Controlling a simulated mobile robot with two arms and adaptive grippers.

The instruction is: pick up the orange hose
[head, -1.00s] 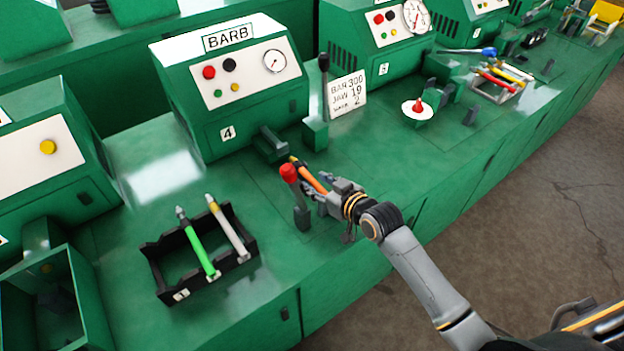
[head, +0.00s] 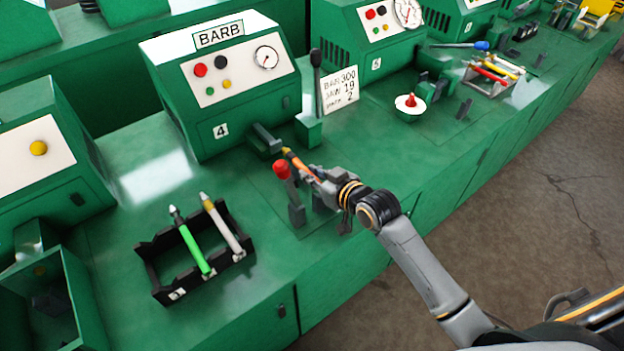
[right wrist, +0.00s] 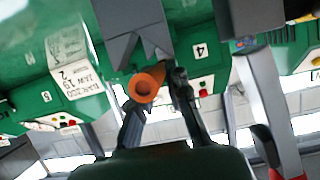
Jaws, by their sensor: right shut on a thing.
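The orange hose (head: 299,163) is between the fingers of my right gripper (head: 316,178), which is shut on it. Its yellow-tipped far end points up-left, close to the dark jaw block (head: 265,140) of machine 4; I cannot tell whether they touch. In the right wrist view the hose (right wrist: 147,84) shows its open round end toward the camera, between the two dark fingers (right wrist: 160,105). The fingers partly hide the hose in the head view. My left gripper is not in view.
A red-knobbed lever (head: 284,173) stands just left of the gripper. A black rack (head: 158,290) holds a green hose (head: 192,247) and a whitish hose (head: 224,228). The BARB machine (head: 222,85) stands behind, with a card (head: 340,90) beside it.

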